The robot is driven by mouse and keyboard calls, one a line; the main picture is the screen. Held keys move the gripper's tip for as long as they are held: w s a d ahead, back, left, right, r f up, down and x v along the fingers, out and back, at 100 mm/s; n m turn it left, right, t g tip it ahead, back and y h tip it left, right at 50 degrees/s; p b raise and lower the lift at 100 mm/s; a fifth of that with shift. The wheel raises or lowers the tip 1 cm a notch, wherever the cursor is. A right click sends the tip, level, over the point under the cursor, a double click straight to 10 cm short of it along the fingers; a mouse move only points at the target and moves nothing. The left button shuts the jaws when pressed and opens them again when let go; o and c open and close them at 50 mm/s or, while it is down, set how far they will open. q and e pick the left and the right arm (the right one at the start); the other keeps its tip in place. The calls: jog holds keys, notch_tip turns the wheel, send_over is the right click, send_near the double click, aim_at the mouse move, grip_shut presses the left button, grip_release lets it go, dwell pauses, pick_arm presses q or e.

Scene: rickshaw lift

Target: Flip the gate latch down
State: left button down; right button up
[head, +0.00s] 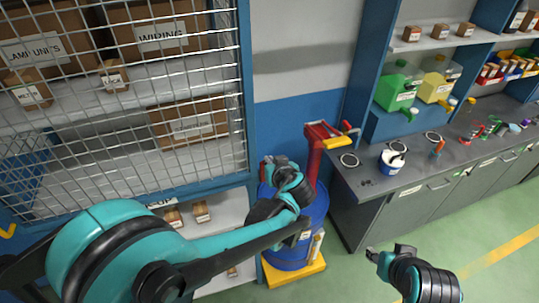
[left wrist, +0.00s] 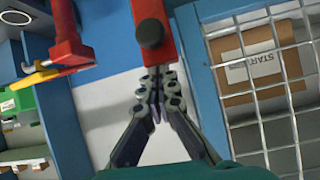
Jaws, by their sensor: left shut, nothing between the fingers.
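The gate latch appears in the left wrist view as a red bar (left wrist: 153,12) with a dark round knob, beside the blue frame of the mesh gate. In the head view it is largely hidden behind my left gripper (head: 270,161). My left gripper also shows in the left wrist view (left wrist: 157,78), shut and empty. Its fingertips are just below the bar's lower end in that view; I cannot tell whether they touch it. The wire mesh gate (head: 243,75) fills the left of the head view. My right gripper (head: 386,254) is low at the right, its opening unclear.
A blue drum (head: 286,255) with a red pump (head: 318,150) and yellow spout stands beside the gate. A grey workbench (head: 365,183) with bottles and a blue-and-white tub (head: 391,163) is at right. Green floor (head: 350,275) is open in front.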

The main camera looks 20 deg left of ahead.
pick_arm(q)
jog(key=shift+s+d+f, duration=0.25)
jog(key=shift+s+f, duration=0.1)
jog(key=shift+s, duration=0.25)
jog(key=shift+a, duration=0.1)
jog(key=shift+f, duration=0.1)
jog(key=s+d+f+t+y+b, duration=0.2)
jog(key=f+b, duration=0.5)
jog(key=b, duration=0.8)
jog(key=s+d+f+t+y+b, duration=0.2)
jog(key=f+t+b, duration=0.4)
jog(key=b, duration=1)
jog(key=shift+s+f+y, duration=0.6)
jog(key=shift+s+f, duration=0.45)
jog(key=shift+s, duration=0.05)
jog(key=shift+d, duration=0.1)
